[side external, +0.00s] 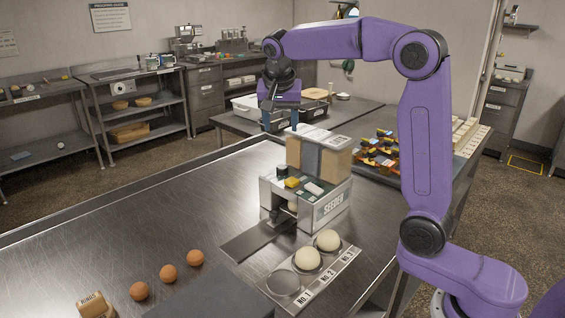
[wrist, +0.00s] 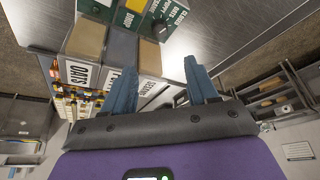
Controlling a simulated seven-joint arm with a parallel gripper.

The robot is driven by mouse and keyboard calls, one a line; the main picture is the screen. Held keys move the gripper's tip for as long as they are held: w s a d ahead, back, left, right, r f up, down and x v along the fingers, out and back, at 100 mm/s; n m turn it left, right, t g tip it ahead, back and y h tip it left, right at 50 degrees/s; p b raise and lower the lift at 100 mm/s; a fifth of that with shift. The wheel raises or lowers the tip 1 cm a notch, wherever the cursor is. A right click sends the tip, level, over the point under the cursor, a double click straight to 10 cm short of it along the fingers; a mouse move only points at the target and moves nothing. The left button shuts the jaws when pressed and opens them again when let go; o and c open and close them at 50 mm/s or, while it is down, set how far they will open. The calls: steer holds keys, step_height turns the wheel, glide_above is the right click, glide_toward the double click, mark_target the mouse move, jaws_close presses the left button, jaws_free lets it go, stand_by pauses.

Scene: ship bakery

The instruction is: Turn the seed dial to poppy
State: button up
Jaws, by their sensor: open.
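The seeder (side external: 331,207), a grey machine with a "SEEDER" label, stands on the steel table. A small black dial (side external: 282,170) sits on its top front; it also shows in the wrist view (wrist: 160,31), beside a green label that includes "POPPY". Its pointer setting is too small to read. A yellow control (side external: 292,183) and a white control (side external: 313,188) are beside it. Seed hoppers (side external: 322,153) stand behind, with "OATS" and "SESAME" labels in the wrist view. My gripper (side external: 281,120) is open and empty, above and behind the dial, apart from it; its blue fingers show in the wrist view (wrist: 161,75).
A rack (side external: 335,268) in front of the seeder holds two pale dough balls (side external: 328,240) and an empty place. Several brown balls (side external: 167,272) and a "RINGS" block (side external: 93,305) lie front left. Colourful packets (side external: 378,152) stand behind right. The table's left is clear.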

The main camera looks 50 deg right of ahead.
mark_target(282, 166)
steer(key=x, duration=1.6)
steer(key=shift+s+a+f, duration=0.1)
steer(key=shift+c, duration=0.3)
steer(key=c, duration=0.9)
